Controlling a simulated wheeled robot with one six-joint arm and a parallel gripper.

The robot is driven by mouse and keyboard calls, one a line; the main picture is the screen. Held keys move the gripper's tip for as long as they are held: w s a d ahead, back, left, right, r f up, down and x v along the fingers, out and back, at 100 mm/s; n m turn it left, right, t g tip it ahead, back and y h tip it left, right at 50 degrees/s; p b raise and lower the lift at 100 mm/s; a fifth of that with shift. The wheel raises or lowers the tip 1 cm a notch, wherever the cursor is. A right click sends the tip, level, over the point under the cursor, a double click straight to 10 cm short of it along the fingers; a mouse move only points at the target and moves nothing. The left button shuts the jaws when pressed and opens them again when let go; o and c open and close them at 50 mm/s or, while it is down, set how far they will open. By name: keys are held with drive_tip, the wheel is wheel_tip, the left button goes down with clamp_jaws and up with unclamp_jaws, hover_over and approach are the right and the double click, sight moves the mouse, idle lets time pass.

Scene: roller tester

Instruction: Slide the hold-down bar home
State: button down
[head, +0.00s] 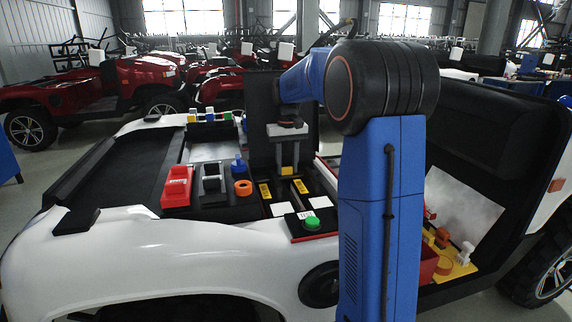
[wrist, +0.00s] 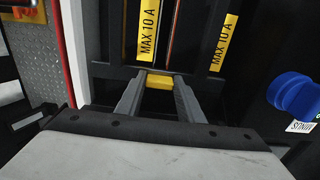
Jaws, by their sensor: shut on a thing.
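My gripper (head: 287,168) points down over the black bay of the white vehicle, its two grey fingers closed on a small yellow block. The block shows between the fingertips in the wrist view (wrist: 159,82) and low between the fingers in the head view (head: 287,171). It sits at a dark crosspiece (wrist: 110,73), which seems to be the hold-down bar. The bar's ends and its seat cannot be made out. Two yellow "MAX 10 A" labels (wrist: 147,35) lie just beyond the fingers on black surfaces.
A blue knob (wrist: 293,93) stands to the right in the wrist view. A green button (head: 312,223) is in front. A black upright panel rises behind.

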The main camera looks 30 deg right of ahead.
sight(287, 175)
drive_tip(key=shift+s, duration=0.2)
drive_tip(key=c, duration=1.2)
unclamp_jaws()
wheel_tip(287, 175, up, 17)
drive_tip(key=shift+r, duration=0.2)
